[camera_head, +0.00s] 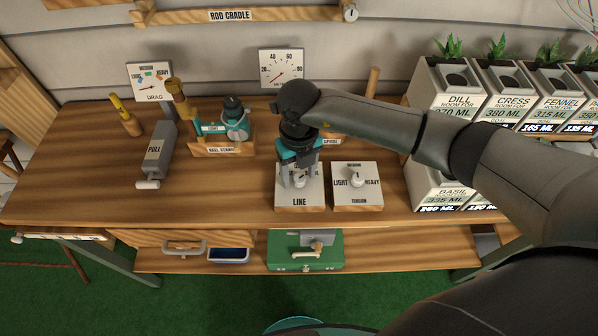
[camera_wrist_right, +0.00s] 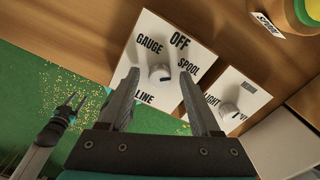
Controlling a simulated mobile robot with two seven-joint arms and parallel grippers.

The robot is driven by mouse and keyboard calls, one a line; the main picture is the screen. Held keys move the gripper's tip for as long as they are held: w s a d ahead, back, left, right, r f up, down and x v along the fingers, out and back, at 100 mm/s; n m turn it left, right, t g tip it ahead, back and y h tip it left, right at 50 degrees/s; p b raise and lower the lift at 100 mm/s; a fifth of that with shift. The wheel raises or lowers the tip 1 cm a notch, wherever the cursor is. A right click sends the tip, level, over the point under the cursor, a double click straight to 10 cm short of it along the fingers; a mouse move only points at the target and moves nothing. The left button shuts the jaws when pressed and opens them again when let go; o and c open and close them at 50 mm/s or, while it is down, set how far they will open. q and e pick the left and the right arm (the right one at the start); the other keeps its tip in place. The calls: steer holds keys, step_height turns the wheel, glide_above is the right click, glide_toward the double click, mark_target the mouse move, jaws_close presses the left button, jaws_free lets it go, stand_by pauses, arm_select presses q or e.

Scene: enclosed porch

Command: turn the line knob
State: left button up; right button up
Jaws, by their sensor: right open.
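The line knob (camera_wrist_right: 159,75) is a small white knob on a white square plate with the words OFF, SPOOL, GAUGE and LINE. I cannot tell which word it points at. In the head view its plate (camera_head: 299,202) stands at the front of the wooden bench. My right gripper (camera_head: 299,180) is open over that plate, pointing down. In the right wrist view its fingers (camera_wrist_right: 158,78) lie on both sides of the knob; I cannot tell whether they touch it. What seems to be my left gripper (camera_wrist_right: 75,101) shows there at left, its fingers apart, over the green floor.
The tension knob (camera_head: 357,178) with LIGHT and HEAVY marks stands close on the right. A pressure dial (camera_head: 282,68) is behind. A grey PULL lever block (camera_head: 156,153) and a reel stand (camera_head: 222,148) are left. Planter boxes (camera_head: 458,101) stand right. Bare bench top lies left of the plate.

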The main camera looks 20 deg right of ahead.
steer(key=shift+f, duration=0.1)
jaws_close()
stand_by(0.5)
